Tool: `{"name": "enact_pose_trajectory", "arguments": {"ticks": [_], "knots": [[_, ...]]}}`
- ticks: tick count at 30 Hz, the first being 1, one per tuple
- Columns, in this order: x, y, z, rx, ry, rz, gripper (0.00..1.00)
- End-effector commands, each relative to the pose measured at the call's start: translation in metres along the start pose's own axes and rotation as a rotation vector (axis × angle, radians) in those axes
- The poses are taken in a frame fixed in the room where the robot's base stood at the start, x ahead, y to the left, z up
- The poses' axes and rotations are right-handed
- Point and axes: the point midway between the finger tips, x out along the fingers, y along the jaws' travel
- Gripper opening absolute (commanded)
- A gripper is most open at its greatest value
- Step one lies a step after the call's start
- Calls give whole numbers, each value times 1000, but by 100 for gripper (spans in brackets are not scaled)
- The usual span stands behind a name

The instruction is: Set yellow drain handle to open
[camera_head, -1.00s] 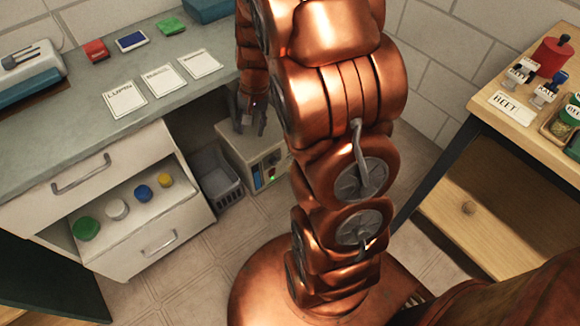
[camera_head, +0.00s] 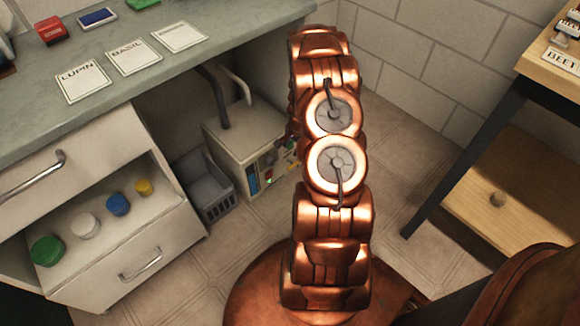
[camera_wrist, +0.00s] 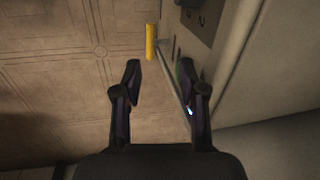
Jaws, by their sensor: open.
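The yellow drain handle (camera_wrist: 151,42) shows in the wrist view as a short upright yellow bar. It stands beside a pale cabinet, just ahead of my gripper. My gripper (camera_wrist: 160,76) is open and empty, its two dark fingers apart. In the head view a pale box unit (camera_head: 232,140) with a small control panel and a green light stands on the floor under the counter. My arm hides its right part, and I cannot make out the handle clearly there.
A grey basket (camera_head: 207,187) stands left of the unit, near an open drawer (camera_head: 100,240) with several coloured lids. A wooden table (camera_head: 540,80) stands at right. In the wrist view, the pale cabinet wall (camera_wrist: 245,60) is close to the right finger. Tiled floor is clear at left.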

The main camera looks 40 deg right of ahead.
Motion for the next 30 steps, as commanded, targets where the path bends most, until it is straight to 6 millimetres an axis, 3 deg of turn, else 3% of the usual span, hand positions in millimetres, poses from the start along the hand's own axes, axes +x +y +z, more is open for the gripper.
{"name": "enact_pose_trajectory", "arguments": {"ticks": [1,4,17,30], "knots": [[21,9,-6,26,3,2,41],[41,19,-12,60,12,5,41],[71,23,-16,82,24,5,41],[128,26,-18,84,23,6,41]]}}
